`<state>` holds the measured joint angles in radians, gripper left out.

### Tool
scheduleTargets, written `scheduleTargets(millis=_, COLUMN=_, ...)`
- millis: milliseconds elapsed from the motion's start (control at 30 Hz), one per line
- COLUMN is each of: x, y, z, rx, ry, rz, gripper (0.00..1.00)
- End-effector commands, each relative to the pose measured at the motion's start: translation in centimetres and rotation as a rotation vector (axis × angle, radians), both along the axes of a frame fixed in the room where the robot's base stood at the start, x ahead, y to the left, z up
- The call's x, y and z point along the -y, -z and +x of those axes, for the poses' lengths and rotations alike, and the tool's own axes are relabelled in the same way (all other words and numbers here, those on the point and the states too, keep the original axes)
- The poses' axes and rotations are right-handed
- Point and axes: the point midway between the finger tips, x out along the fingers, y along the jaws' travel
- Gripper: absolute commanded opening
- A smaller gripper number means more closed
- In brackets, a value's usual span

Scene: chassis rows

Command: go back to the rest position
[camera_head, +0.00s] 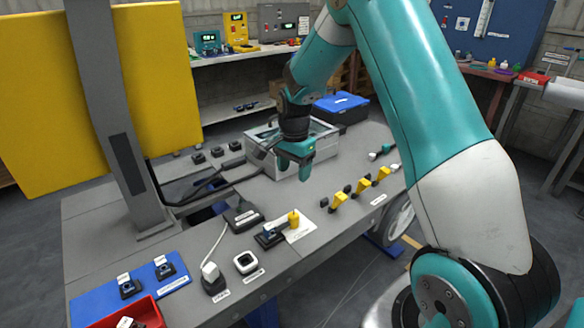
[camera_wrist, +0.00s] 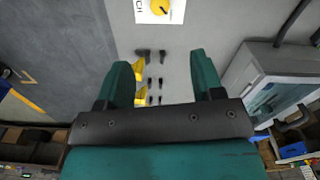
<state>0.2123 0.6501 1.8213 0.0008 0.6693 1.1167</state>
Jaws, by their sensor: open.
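My gripper (camera_head: 296,160) is teal with a dark wrist and hangs above the grey workbench (camera_head: 300,262), in front of a light grey box with a clear top (camera_head: 326,140). In the wrist view my gripper (camera_wrist: 163,82) has its two teal fingers wide apart, with nothing between them. Below the fingers the bench shows small yellow and black parts. My teal and white arm arches from the right side of the head view down to the gripper.
A yellow knob (camera_head: 294,219) stands on a white card. Several yellow parts (camera_head: 363,186) line the right edge. A blue mat (camera_head: 178,282) and red tray (camera_head: 106,321) lie front left. A grey post (camera_head: 116,130) rises at left. A dark blue case (camera_head: 340,106) stands behind.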

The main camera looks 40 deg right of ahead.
Motion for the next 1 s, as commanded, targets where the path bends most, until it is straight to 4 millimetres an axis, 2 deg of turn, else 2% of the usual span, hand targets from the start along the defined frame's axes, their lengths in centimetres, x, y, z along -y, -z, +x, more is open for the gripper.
scheduleTargets(millis=300, x=-0.4, y=-0.4, z=-0.1, rx=0.003, ry=-0.017, rz=0.003, gripper=0.61)
scheduleTargets(millis=367, x=-1.3, y=-1.5, z=-0.4, rx=0.011, ry=-0.065, rz=0.011, gripper=0.61)
scheduleTargets(millis=467, x=-4.5, y=-5.1, z=-1.6, rx=0.037, ry=-0.236, rz=0.038, gripper=0.61)
scheduleTargets(millis=567, x=-9.4, y=-9.9, z=-4.5, rx=0.079, ry=-0.516, rz=0.079, gripper=0.61)
scheduleTargets(millis=600, x=-11.5, y=-11.9, z=-6.1, rx=0.099, ry=-0.646, rz=0.097, gripper=0.61)
scheduleTargets(millis=667, x=-14.5, y=-14.6, z=-9.0, rx=0.129, ry=-0.845, rz=0.125, gripper=0.61)
scheduleTargets(millis=700, x=-16.3, y=-16.3, z=-11.1, rx=0.153, ry=-0.98, rz=0.142, gripper=0.61)
scheduleTargets(millis=800, x=-20.0, y=-19.6, z=-16.6, rx=0.215, ry=-1.307, rz=0.18, gripper=0.61)
scheduleTargets(millis=900, x=-22.4, y=-21.7, z=-21.7, rx=0.272, ry=-1.579, rz=0.208, gripper=0.61)
scheduleTargets(millis=1000, x=-23.6, y=-22.7, z=-25.4, rx=0.316, ry=-1.774, rz=0.227, gripper=0.61)
